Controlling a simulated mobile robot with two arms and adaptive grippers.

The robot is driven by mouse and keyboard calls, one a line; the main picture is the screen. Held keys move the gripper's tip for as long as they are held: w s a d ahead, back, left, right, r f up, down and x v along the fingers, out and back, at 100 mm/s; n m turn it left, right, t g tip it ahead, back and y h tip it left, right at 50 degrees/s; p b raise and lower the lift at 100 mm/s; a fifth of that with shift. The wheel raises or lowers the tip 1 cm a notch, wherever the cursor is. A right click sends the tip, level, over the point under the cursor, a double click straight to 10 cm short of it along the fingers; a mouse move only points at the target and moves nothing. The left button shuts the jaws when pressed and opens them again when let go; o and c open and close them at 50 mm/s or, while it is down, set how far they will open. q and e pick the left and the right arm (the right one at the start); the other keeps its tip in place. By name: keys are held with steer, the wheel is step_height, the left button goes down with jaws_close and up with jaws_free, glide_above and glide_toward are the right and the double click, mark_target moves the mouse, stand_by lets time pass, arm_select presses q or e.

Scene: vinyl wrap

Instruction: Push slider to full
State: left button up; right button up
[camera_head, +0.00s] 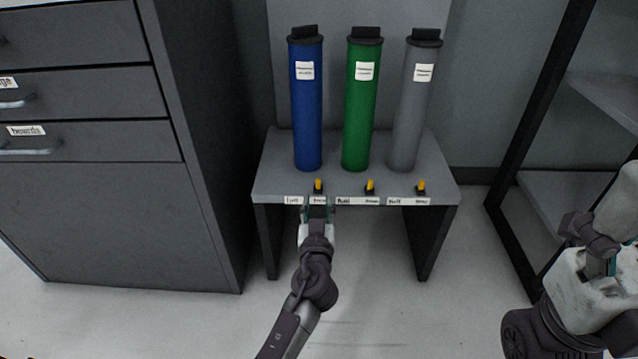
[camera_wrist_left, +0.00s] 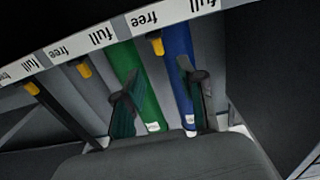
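A grey bench (camera_head: 275,172) carries a blue tube (camera_head: 307,115), a green tube (camera_head: 360,115) and a grey tube (camera_head: 410,125). Three small yellow sliders stand along its front edge: blue tube's (camera_head: 318,186), green tube's (camera_head: 370,187), grey tube's (camera_head: 421,187). Each sits near the "free" end of its label. My left gripper (camera_head: 318,208) is just in front of and below the blue tube's slider. In the left wrist view, its fingers (camera_wrist_left: 162,98) are apart with nothing clearly between them. My right gripper (camera_head: 598,262) is at far right, its fingertips unclear.
A dark drawer cabinet (camera_head: 120,210) stands left of the bench. A black-framed shelf (camera_head: 530,130) stands on the right. The label strip (camera_wrist_left: 103,35) shows alternating "full" and "free" words, upside down in the left wrist view. Floor before the bench is clear.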

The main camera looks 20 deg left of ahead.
mark_target(318, 183)
arm_select(q)
steer(key=b+x, duration=0.1)
steer(key=x, duration=0.8)
steer(key=shift+s+f, duration=0.1)
jaws_close()
